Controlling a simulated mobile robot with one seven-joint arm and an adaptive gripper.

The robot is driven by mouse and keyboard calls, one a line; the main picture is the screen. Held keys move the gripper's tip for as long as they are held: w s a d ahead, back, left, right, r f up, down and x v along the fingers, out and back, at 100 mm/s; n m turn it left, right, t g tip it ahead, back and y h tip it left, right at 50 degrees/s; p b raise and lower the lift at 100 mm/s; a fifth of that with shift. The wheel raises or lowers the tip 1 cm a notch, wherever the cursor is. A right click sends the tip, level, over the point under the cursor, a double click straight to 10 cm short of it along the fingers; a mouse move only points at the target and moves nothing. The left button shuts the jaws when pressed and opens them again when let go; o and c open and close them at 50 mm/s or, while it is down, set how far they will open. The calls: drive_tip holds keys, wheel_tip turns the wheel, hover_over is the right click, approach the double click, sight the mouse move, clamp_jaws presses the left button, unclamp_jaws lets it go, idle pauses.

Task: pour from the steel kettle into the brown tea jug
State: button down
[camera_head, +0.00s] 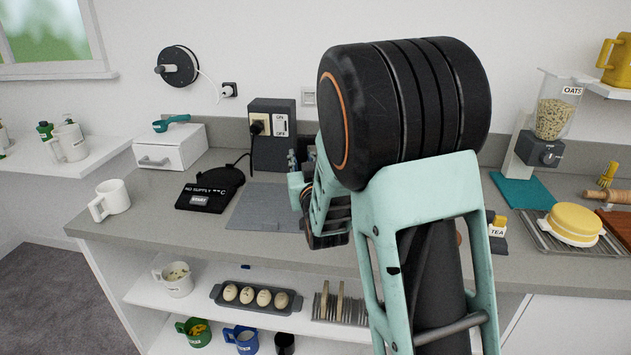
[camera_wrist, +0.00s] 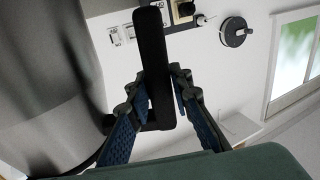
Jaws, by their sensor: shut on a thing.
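In the wrist view my gripper (camera_wrist: 157,88) is shut on the black handle (camera_wrist: 150,45) of the steel kettle (camera_wrist: 45,85). The kettle's grey body fills the left of that view, close to the fingers. In the head view my own arm hides the kettle and most of the gripper. The brown tea jug cannot be made out for sure. A small label reading TEA (camera_head: 497,231) shows on the counter just right of my arm, and a sliver of brown shows between my arm links.
A grey mat (camera_head: 262,208), a black pad (camera_head: 207,194) and a white mug (camera_head: 111,198) are on the counter at left. A switch box (camera_head: 272,138) stands behind. A rack with a yellow-lidded dish (camera_head: 573,222) and an oats dispenser (camera_head: 553,108) are at right.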

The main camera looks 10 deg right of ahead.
drive_tip(key=w+a+r+b, duration=0.2)
drive_tip(key=w+a+b, duration=0.1)
drive_tip(key=w+a, duration=0.1)
drive_tip(key=shift+a+r+n+y, duration=0.2)
drive_tip(key=shift+n+y, duration=0.1)
drive_tip(key=shift+n, duration=0.1)
drive_tip(key=shift+s+f+b, duration=0.1)
drive_tip(key=shift+b, duration=0.65)
drive_tip(key=b, duration=0.1)
drive_tip(key=f+m+b, duration=0.1)
drive_tip(key=shift+a+f+b, duration=0.15)
drive_tip(key=shift+a+b, duration=0.1)
drive_tip(key=shift+b, duration=0.1)
